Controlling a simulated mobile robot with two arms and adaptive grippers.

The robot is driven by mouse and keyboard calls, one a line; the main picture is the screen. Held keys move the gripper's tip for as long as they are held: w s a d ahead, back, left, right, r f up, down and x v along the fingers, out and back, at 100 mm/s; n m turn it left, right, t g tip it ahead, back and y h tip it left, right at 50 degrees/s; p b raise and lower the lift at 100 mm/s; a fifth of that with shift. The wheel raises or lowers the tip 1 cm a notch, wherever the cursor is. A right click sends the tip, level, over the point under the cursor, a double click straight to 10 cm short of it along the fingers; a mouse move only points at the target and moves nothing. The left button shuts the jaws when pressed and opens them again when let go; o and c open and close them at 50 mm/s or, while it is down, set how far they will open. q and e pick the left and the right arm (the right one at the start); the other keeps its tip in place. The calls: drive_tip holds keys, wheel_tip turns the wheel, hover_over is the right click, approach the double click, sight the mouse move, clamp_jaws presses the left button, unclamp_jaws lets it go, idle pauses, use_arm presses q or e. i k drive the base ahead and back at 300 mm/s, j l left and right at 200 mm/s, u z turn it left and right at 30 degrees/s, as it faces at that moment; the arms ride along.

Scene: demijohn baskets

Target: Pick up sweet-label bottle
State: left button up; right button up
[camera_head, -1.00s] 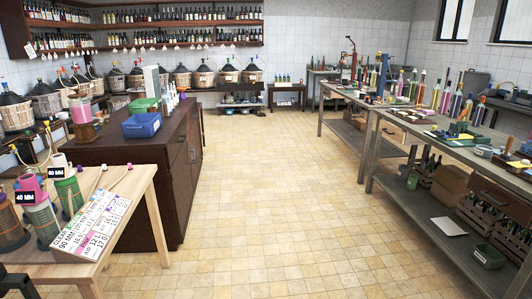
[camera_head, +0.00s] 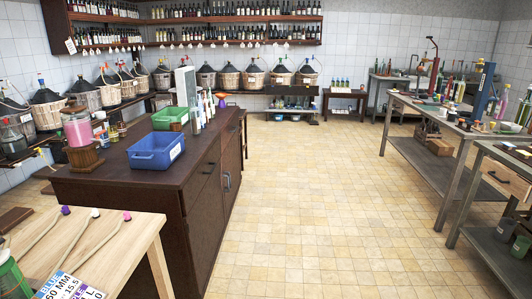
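No bottle label can be read as sweet at this distance. Several small bottles (camera_head: 202,108) stand upright at the far end of the dark cabinet, near a white upright panel. More bottles (camera_head: 343,85) stand on a low dark table at the back wall. Rows of dark bottles (camera_head: 235,34) fill the wall shelves. Coloured bottles (camera_head: 492,105) stand on the right workbench. Neither of my grippers is in view.
The dark cabinet (camera_head: 205,190) holds a blue bin (camera_head: 156,151), a green bin (camera_head: 170,118) and a pink jar (camera_head: 77,128). A wooden table (camera_head: 130,226) is at front left. Workbenches (camera_head: 430,112) line the right. Demijohn baskets (camera_head: 230,78) line the back. The tiled floor (camera_head: 310,180) between is clear.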

sight(194, 111)
drive_tip(key=i, duration=1)
drive_tip(key=i+z, duration=0.15)
drive_tip(key=i, duration=0.9)
drive_tip(key=i+u, duration=0.2)
drive_tip(key=i, duration=0.3)
drive_tip(key=i+l+u, duration=0.25)
drive_tip(key=i, duration=0.25)
drive_tip(key=i+l+u, duration=0.2)
drive_tip(key=i, duration=0.3)
drive_tip(key=j, duration=0.1)
